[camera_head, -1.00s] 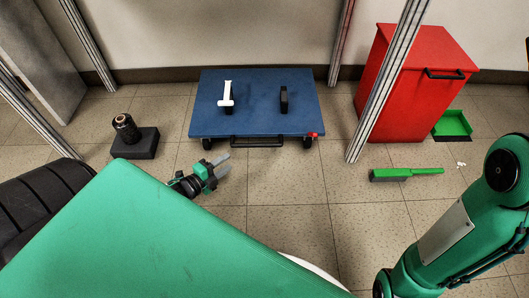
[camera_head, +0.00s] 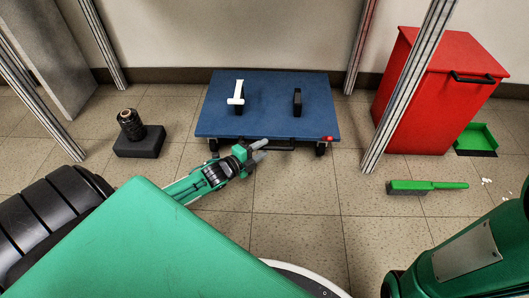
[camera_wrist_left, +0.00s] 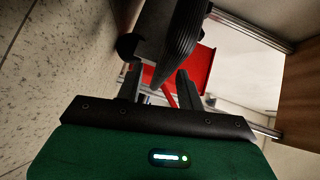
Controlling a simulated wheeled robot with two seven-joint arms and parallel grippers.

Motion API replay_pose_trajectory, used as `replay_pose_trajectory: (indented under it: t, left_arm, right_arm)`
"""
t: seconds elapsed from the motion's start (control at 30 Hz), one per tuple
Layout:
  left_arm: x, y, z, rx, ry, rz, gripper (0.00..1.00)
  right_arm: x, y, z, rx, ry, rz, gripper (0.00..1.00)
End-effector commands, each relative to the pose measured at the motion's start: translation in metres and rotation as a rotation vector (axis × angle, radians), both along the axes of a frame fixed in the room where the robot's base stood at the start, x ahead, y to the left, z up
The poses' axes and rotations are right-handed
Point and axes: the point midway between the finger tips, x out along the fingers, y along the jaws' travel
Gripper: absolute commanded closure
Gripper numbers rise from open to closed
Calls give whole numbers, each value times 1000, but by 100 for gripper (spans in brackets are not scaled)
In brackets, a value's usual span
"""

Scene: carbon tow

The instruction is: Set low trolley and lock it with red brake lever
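The low trolley (camera_head: 265,108) has a blue deck and small dark wheels, and stands on the tiled floor near the back wall. Its black handle (camera_head: 282,144) runs along the front edge. The red brake lever (camera_head: 328,139) is at its front right corner. My left gripper (camera_head: 262,150) is at the trolley's front edge, left of the lever, by the handle. In the left wrist view its fingers (camera_wrist_left: 158,90) are apart, with a dark ribbed part (camera_wrist_left: 184,30) just beyond; I cannot tell whether they touch it. My right gripper is out of view.
A white piece (camera_head: 237,92) and a black block (camera_head: 297,102) stand on the deck. A red bin (camera_head: 425,95), green brush (camera_head: 425,187) and green dustpan (camera_head: 477,137) are at right. A dark spool (camera_head: 131,124) on a black block is at left. Metal posts (camera_head: 405,90) flank the trolley.

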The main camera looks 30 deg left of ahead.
Motion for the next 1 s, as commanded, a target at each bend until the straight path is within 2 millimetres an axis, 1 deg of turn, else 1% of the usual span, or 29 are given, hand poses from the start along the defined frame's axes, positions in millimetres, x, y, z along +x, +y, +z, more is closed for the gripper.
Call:
replay_pose_trajectory:
  t: [0.03, 0.2, 0.53, 0.57, 0.6, 0.67, 0.7, 0.73, 1.0]
  left_arm:
    - [6, -1, -4, 1, -1, 0, 62]
    - [16, -3, -3, 1, -1, 0, 62]
    - [17, -4, -2, 0, 1, 1, 62]
    - [17, -4, -2, 0, 1, 1, 68]
    - [17, -4, -2, 0, 1, 1, 76]
    - [17, -4, -2, 0, 1, 1, 88]
    - [17, -4, -2, 0, 1, 1, 96]
    - [17, -4, -2, 0, 1, 1, 100]
    - [16, -4, -2, 0, 1, 1, 100]
  right_arm:
    - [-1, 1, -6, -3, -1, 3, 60]
    - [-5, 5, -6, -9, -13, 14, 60]
    - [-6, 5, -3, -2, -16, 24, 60]
    - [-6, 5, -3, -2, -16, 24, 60]
    - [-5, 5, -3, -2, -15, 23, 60]
    - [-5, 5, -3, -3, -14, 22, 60]
    - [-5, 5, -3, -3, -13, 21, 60]
    - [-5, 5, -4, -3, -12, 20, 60]
    - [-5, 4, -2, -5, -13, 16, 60]
